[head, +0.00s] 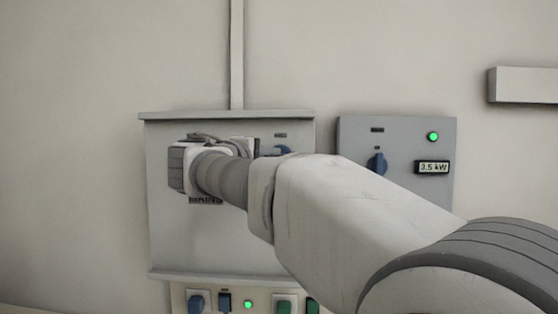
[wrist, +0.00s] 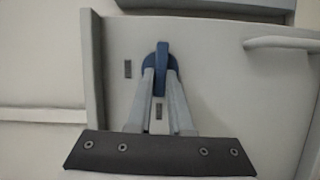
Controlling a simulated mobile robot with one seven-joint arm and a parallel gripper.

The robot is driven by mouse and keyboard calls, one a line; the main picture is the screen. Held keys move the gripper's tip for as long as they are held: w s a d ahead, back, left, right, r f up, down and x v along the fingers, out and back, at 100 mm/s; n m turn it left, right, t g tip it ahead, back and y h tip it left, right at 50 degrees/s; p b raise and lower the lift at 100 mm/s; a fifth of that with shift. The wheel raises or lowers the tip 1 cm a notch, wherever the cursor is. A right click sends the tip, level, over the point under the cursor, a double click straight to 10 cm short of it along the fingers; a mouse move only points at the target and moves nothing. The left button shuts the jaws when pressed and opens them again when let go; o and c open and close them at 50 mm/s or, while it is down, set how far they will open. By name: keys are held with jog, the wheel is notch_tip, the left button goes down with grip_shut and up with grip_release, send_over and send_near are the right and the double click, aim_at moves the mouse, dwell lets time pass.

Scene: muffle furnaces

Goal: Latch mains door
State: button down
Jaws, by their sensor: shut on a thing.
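The mains door (head: 215,235) is the front of a grey wall cabinet and looks flat against it. A blue latch knob (head: 281,149) sits near its upper right edge, partly hidden behind my arm. My gripper (head: 258,148) reaches it from the left. In the wrist view, my gripper (wrist: 161,82) has its two grey fingers on either side of the blue latch knob (wrist: 161,55), shut on it. The knob's bar points up in that view. The door (wrist: 220,70) also shows there, with small dark marks beside and below the knob.
A pale bar handle (wrist: 282,42) stands out from the door. A second grey box (head: 350,140) with a blue knob (head: 377,163), green lamp and "3.5 kW" display is at the right. Below the cabinet is a panel (head: 265,300) with several switches. A conduit (head: 237,55) runs up the wall.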

jog(key=shift+n, duration=0.4)
jog(key=c, duration=0.8)
grip_release()
jog(key=v, duration=1.7)
jog(key=shift+s+a+f+p, duration=0.15)
jog(key=shift+s+f+p, duration=0.05)
jog(key=shift+f+p, duration=0.15)
